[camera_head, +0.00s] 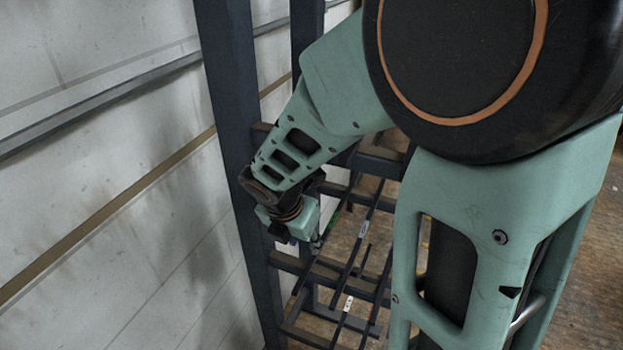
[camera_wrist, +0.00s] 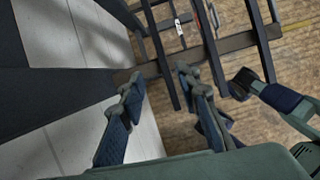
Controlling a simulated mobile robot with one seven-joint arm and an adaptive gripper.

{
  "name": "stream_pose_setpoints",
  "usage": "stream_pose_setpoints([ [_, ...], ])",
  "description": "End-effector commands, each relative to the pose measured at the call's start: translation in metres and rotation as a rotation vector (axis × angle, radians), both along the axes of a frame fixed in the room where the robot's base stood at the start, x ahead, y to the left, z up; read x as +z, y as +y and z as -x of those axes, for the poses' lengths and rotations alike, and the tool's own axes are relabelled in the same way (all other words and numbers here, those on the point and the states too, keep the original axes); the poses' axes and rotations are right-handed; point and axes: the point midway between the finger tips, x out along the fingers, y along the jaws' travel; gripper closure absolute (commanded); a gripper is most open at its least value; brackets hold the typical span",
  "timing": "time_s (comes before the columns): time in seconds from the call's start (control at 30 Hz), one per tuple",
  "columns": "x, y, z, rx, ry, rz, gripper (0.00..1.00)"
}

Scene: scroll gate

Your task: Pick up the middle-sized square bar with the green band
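Several long dark bars lie across a dark rack (camera_head: 285,262). One bar carries a green band (camera_head: 333,218), seen small in the head view just right of my gripper (camera_head: 316,245); I cannot tell its size or section there. My gripper also shows in the wrist view (camera_wrist: 160,76), its two blue-padded fingers spread apart with nothing clearly held between them. A dark bar (camera_wrist: 159,50) runs just beyond the fingertips, apparently not gripped. No green band shows in the wrist view. My arm hides part of the rack in the head view.
A dark upright post (camera_head: 238,130) stands close left of my gripper, with a pale wall (camera_head: 110,190) behind it. A rack crossbeam (camera_wrist: 232,43) lies under the bars. White labels sit on lower bars (camera_head: 348,303). Brown floor (camera_head: 575,255) is open at right.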

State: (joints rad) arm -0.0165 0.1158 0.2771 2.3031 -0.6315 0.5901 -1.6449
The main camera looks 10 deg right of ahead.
Motion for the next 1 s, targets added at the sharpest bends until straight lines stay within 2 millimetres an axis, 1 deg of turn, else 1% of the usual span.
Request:
stream_pose_setpoints([
  [0.03, 0.005, -0.002, -0.003, 0.021, 0.000, 0.007, 0.70],
  [0.17, 0.005, -0.006, -0.007, 0.061, 0.001, 0.021, 0.70],
  [0.27, -0.006, -0.009, -0.011, 0.071, 0.002, 0.024, 0.70],
  [0.43, -0.033, -0.016, -0.019, 0.069, 0.003, 0.024, 0.70],
  [0.53, -0.042, -0.018, -0.023, 0.071, 0.002, 0.024, 0.70],
  [0.67, -0.049, -0.021, -0.025, 0.070, 0.001, 0.024, 0.70],
  [0.9, -0.081, -0.032, -0.036, 0.069, 0.003, 0.024, 0.70],
  [1.0, -0.090, -0.034, -0.039, 0.069, 0.001, 0.024, 0.70],
])
